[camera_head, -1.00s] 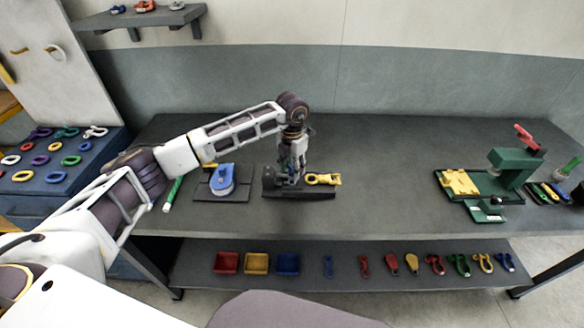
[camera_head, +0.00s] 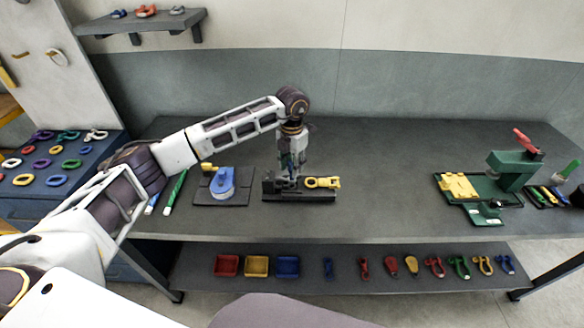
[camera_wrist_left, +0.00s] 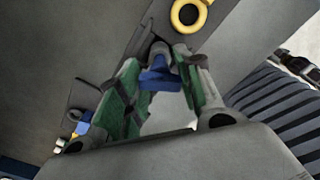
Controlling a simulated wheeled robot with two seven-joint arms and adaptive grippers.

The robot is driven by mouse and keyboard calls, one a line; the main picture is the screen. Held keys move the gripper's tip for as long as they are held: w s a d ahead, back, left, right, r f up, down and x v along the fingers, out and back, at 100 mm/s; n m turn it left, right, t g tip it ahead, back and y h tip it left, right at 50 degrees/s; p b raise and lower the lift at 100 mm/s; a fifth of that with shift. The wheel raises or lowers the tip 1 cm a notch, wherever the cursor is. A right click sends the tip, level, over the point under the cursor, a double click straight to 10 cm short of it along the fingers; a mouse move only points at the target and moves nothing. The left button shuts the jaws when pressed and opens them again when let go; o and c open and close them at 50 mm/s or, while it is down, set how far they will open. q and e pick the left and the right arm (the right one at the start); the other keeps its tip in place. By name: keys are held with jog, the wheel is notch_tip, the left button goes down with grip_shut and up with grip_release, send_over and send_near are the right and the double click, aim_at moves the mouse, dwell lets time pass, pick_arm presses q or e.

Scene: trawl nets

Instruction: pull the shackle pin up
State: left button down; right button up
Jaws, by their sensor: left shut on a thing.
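My left gripper (camera_head: 291,174) points down over the dark fixture (camera_head: 312,197) on the workbench. In the left wrist view, the green-padded fingers of this gripper (camera_wrist_left: 162,62) are shut on a blue piece (camera_wrist_left: 160,78), seemingly the shackle pin. In the head view the gripper hides the pin, and I cannot tell how far it stands out of its seat. A yellow shackle-like piece (camera_head: 323,182) lies at the fixture's right end. Its yellow ring (camera_wrist_left: 189,13) shows beyond the fingertips in the wrist view. My right gripper is not in view.
A blue block-like piece (camera_head: 222,182) sits on a dark plate left of the fixture. A green press (camera_head: 512,171) with a yellow part (camera_head: 458,185) stands at the right. Red, yellow and blue bins (camera_head: 227,265) are on the lower shelf. The bench's middle right is clear.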

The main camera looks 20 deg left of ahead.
pick_arm(q)
jog(key=shift+w+r, duration=0.15)
jog(key=shift+r, duration=0.15)
jog(key=c, duration=1.3)
grip_release()
jog(key=shift+s+r, duration=0.2)
jog(key=shift+r, duration=5.8)
jog(key=shift+f, duration=0.1)
